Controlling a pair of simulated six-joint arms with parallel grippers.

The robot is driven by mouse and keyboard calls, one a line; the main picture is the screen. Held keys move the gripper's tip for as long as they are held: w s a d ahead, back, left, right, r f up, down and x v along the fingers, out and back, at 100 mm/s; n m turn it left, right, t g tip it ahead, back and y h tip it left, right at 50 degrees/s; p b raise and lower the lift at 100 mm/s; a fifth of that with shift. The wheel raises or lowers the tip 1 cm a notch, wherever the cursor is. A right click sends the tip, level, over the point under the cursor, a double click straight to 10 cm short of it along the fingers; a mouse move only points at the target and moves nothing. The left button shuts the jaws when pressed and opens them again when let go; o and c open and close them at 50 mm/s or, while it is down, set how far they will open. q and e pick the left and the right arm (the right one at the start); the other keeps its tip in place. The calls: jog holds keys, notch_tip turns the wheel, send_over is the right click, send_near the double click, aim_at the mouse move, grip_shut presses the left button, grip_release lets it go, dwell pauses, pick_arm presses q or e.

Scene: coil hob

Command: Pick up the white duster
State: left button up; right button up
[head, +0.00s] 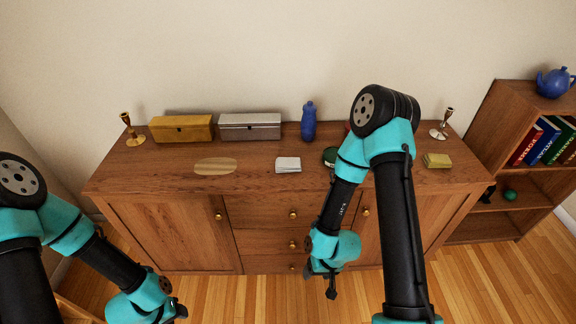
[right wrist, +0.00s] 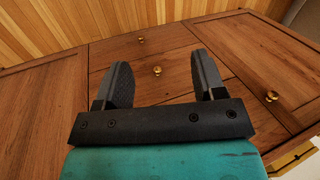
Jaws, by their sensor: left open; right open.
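The white duster (head: 288,164) is a small folded cloth lying flat near the front edge of the sideboard top, close to its middle. My right gripper (head: 322,290) hangs in front of the sideboard, below its top and to the right of the duster. It is open and empty. In the right wrist view its two fingers (right wrist: 161,85) are spread apart with the drawer fronts behind them. My left gripper (head: 181,312) is at the bottom left of the head view, well away from the duster, open, and only partly visible. The duster is not in the right wrist view.
On the sideboard (head: 250,190) stand a gold box (head: 182,129), a silver box (head: 250,127), a blue bottle (head: 308,122), two candlesticks (head: 131,128) (head: 442,125), an oval wooden board (head: 215,166), a yellow cloth (head: 437,160) and a partly hidden green item (head: 330,157). A bookcase (head: 515,150) stands right.

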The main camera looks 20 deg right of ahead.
jog(key=o, duration=0.6)
jog(key=shift+c, duration=0.2)
jog(key=shift+w, duration=0.1)
